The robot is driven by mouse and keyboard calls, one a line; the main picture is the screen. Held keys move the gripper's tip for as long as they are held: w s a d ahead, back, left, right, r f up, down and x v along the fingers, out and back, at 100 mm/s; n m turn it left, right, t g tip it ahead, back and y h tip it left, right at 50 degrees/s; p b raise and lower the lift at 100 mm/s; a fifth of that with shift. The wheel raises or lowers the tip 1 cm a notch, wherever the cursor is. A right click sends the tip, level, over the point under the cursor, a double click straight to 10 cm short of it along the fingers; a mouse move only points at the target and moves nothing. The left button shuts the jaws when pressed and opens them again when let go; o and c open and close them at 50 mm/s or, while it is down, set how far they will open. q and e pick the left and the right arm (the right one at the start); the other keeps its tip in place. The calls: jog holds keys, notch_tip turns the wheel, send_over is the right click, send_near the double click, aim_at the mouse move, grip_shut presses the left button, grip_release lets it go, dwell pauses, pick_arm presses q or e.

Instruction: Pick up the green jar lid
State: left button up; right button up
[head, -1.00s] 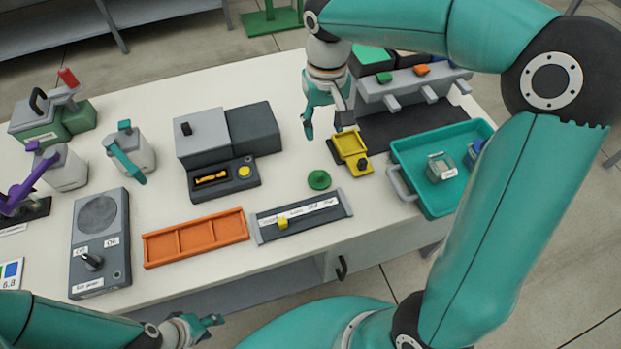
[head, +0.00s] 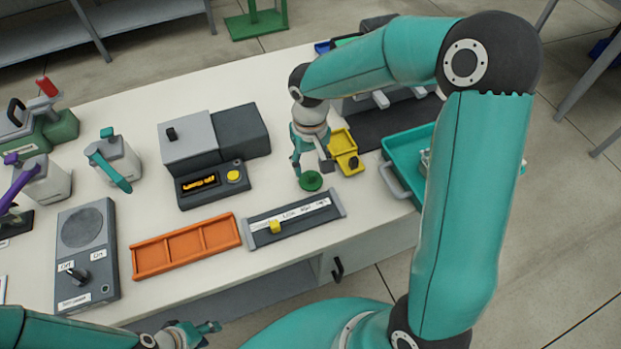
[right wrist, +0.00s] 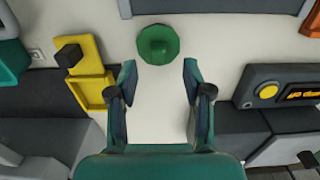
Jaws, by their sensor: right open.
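The yellow tray (head: 341,141) stands right beside my right gripper. A grey slider panel (head: 322,215) lies in front of the lid, and an orange tray (head: 160,256) lies further left. The grey box with a yellow button (head: 240,133) is left of the gripper. A teal tray (head: 405,178) is at right.

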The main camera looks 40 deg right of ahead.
aim_at(311, 174)
notch_tip(311, 174, down, 5)
jog(key=shift+d+r+p, duration=0.1)
jog(key=shift+p, duration=0.2)
jog(key=shift+c, duration=0.5)
jog(key=shift+s, duration=0.1)
grip_shut()
